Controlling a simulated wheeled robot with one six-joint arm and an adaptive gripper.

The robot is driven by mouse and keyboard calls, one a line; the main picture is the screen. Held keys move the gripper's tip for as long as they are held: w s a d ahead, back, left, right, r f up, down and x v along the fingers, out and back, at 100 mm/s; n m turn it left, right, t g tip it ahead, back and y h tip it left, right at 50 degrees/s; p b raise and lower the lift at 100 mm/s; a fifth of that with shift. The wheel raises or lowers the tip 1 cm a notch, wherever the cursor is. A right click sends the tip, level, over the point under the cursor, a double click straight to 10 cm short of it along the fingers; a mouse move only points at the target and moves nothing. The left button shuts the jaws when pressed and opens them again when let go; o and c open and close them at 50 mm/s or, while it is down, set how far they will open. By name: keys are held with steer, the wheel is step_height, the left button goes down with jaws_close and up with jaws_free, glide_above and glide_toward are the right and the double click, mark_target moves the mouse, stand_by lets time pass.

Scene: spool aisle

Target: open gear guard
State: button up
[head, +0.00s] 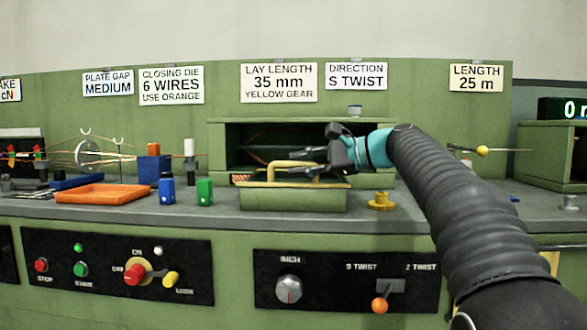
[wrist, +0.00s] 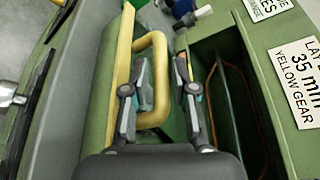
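The gear guard (head: 292,198) is a green tray-like cover with a yellow edge. It sits low in front of the green housing (head: 215,150), whose dark interior shows above it. Its yellow loop handle (head: 283,164) stands on the housing side of the cover. My gripper (head: 312,160) is at the handle, pointing left in the head view. In the wrist view my gripper (wrist: 165,90) is open, with the handle bar (wrist: 161,75) between its fingers. One finger is over the loop and the other on the housing side. I see a gap beside the bar; contact is unclear.
A yellow gear-like piece (head: 381,201) lies on the bench right of the guard. Blue (head: 166,191) and green (head: 205,192) blocks stand left of it, beyond them an orange tray (head: 105,193). A control panel (head: 345,281) is below the bench edge.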

steer(key=shift+x, duration=1.05)
jaws_close()
